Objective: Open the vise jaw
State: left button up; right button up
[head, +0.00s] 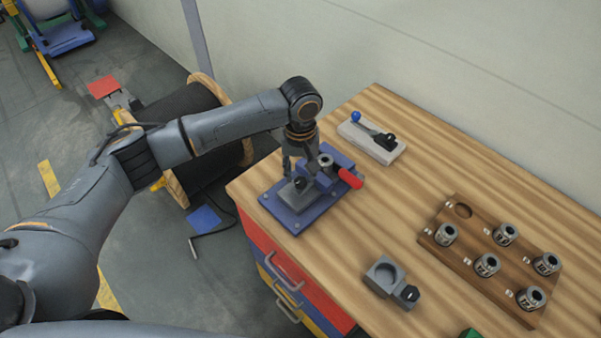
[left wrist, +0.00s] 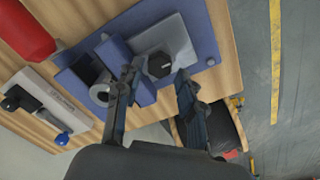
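The vise stands on a blue base plate (head: 298,222) at the near left corner of the wooden bench. It has blue jaw blocks, a red handle (head: 350,178) and a grey metal ring-shaped part (head: 326,160) at the jaws. In the left wrist view the base plate (left wrist: 205,40) carries a grey plate with a dark hexagonal knob (left wrist: 159,65). My left gripper (left wrist: 158,88) is open, pointing down over the vise, its fingers on either side of the knob's near edge. Whether a finger touches the blue jaw block cannot be told. My right gripper is out of view.
A pale block with a blue-ball lever (head: 372,138) lies behind the vise. A grey block with a round recess (head: 385,277) and a wooden rack (head: 460,255) of several metal collets are to the right. A cable spool (head: 180,110) stands left of the bench (head: 400,215).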

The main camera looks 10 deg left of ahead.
pick_arm(q)
jog(key=shift+f, duration=1)
